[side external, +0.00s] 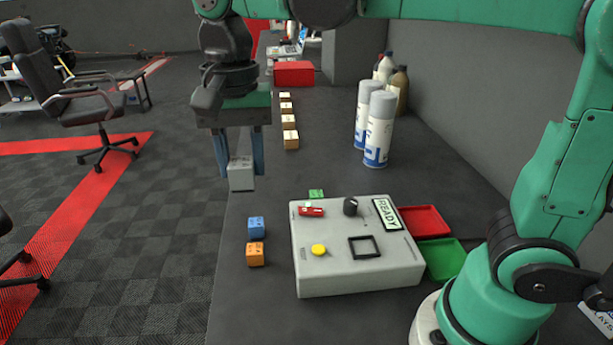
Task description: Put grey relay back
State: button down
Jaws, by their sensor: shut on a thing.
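The grey relay (241,174) is a small light grey block. My gripper (240,165) is shut on it, with a blue finger on each side, and holds it above the left edge of the dark bench. The relay's lower part hangs below the fingertips. A grey control box (338,276) stands in front and to the right, with a red switch, a black knob, a yellow button, an empty-looking black square frame (364,247) and a READY sign (387,214).
A blue cube (256,227), an orange cube (255,254) and a green block (316,194) lie near the box. Several tan blocks (290,139) form a row behind. Spray cans (379,130) stand at right. Red (427,221) and green (444,259) trays sit beside the box.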

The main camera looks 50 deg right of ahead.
aim_at(256, 287)
jog(key=f, duration=2)
jog(key=shift+w+a+f, duration=0.1)
jog(key=shift+a+f, duration=0.05)
jog(key=shift+a, duration=0.25)
jog(key=shift+f, duration=0.15)
jog(key=c, duration=0.5)
grip_release()
notch_tip(256, 287, up, 12)
jog(key=s+d+r+n+t, duration=0.1)
jog(key=s+d+n+t, duration=0.3)
jog(key=d+n+t, duration=0.3)
jog(key=shift+d+n, duration=1)
jog(key=shift+d, duration=0.45)
